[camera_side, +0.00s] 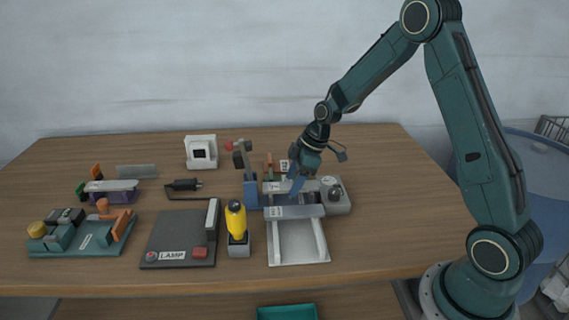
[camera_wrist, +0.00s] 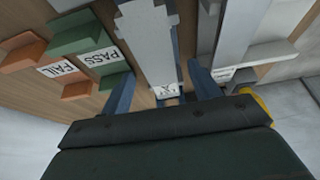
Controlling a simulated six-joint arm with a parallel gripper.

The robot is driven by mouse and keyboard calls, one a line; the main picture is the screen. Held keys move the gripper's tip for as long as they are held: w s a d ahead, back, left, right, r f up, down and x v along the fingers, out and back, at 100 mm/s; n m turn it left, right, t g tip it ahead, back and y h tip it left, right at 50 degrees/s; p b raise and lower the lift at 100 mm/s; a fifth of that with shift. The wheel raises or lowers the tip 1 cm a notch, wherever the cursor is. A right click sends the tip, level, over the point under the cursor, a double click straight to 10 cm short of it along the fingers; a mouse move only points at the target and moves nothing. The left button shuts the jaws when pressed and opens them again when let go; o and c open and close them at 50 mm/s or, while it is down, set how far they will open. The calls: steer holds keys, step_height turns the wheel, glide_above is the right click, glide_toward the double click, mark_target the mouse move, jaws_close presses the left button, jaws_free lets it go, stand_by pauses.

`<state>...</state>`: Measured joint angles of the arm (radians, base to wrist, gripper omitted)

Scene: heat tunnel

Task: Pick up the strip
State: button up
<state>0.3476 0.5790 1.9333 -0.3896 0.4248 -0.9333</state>
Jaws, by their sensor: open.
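My gripper (camera_side: 297,185) is low over the grey machine (camera_side: 335,196) at the right of the table. In the wrist view its two blue fingers stand apart, one on each side of a long pale grey piece (camera_wrist: 149,40). My gripper (camera_wrist: 160,72) is open, and I see no contact with that piece. The piece has a small white label at its near end. I cannot tell for certain whether it is the strip or part of the machine. In the side view my fingers hide part of this spot.
A green PASS holder (camera_wrist: 88,45) and an orange FAIL holder (camera_wrist: 25,55) lie left of my fingers. A yellow bottle (camera_side: 236,218), a blue-based clamp (camera_side: 250,190) and a dark LAMP board (camera_side: 165,235) stand left of the machine. A pale tray (camera_side: 298,245) is in front.

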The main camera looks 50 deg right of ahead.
steer(key=c, duration=1.2)
steer(key=shift+r, duration=0.1)
step_height(320, 180, up, 20)
steer(key=shift+f, duration=0.1)
stand_by(0.3)
